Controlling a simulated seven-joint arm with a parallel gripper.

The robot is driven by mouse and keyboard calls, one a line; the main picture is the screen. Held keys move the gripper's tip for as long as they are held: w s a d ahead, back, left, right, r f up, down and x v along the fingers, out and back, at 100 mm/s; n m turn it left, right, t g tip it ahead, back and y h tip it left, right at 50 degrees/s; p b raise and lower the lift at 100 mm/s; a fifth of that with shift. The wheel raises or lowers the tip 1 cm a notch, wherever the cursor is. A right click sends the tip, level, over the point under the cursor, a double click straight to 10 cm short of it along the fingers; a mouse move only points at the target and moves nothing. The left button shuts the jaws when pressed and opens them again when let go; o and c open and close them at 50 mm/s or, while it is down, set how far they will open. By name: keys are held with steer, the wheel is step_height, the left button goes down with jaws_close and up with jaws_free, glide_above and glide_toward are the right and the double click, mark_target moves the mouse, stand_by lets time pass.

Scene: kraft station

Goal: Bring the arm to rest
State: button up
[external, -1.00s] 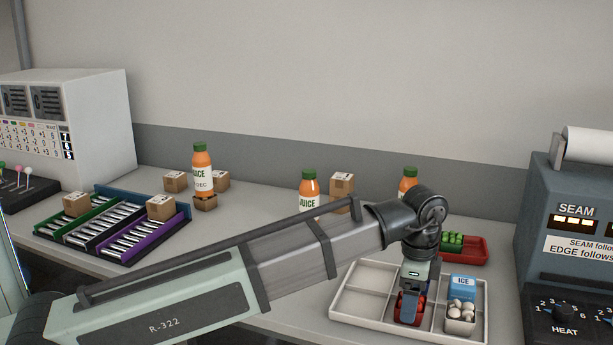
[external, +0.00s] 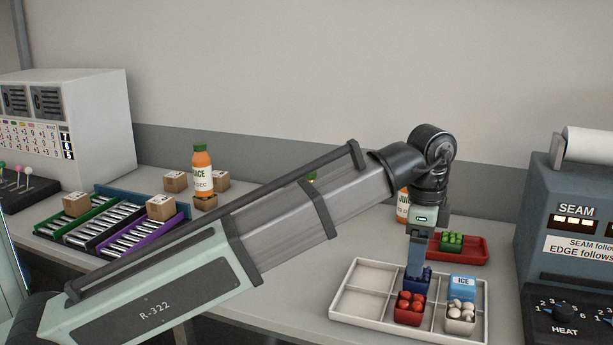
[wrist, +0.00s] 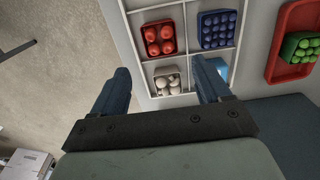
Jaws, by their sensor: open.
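My gripper (external: 416,272) hangs down above the white divided tray (external: 362,304), over the tray's middle. In the wrist view my gripper (wrist: 165,88) has its two fingers wide apart with nothing between them. A red punnet with red fruit (external: 409,309) sits in a front compartment. A blue punnet (external: 424,278) sits behind it, partly hidden by my gripper. A punnet of white round items (external: 461,315) sits at the front right, with a blue ICE pack (external: 462,287) behind it. The tray's left compartments look empty.
A red tray (external: 474,252) with a green punnet (external: 452,241) stands behind the divided tray. Juice bottles (external: 202,172) and small cartons (external: 161,207) stand further left, near roller lanes (external: 130,235). The SEAM machine (external: 570,260) stands close on the right.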

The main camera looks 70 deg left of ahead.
steer(key=s+d+f+m+t, duration=0.1)
steer(key=d+f+m, duration=0.1)
steer(key=d, duration=0.5)
steer(key=s+d+f+m, duration=0.1)
steer(key=s+d+f, duration=0.1)
steer(key=d, duration=0.5)
steer(key=s+d+f+m+y, duration=0.1)
steer(key=s+d+f, duration=0.1)
steer(key=f, duration=0.7)
steer(key=s+d+f, duration=0.3)
steer(key=f, duration=0.6)
steer(key=s+a+f+n+g, duration=0.15)
steer(key=s+a+f, duration=0.3)
steer(key=f, duration=0.45)
steer(key=s+a+f+n+g, duration=0.1)
steer(key=s+a+f+n, duration=0.25)
steer(key=a+f, duration=0.35)
steer(key=s+a+f+n+g, duration=0.15)
steer(key=s+a+f, duration=0.3)
steer(key=f, duration=0.55)
steer(key=s+a+f+n+g, duration=0.2)
steer(key=s+f, duration=0.4)
steer(key=s, duration=0.6)
steer(key=s+a+f+n+g, duration=0.1)
steer(key=s+a+f+n, duration=0.3)
steer(key=s, duration=0.8)
step_height(320, 180, down, 3)
steer(key=shift+s+a+f+g+h, duration=0.2)
steer(key=shift+a+g+h, duration=0.2)
steer(key=shift+a, duration=0.65)
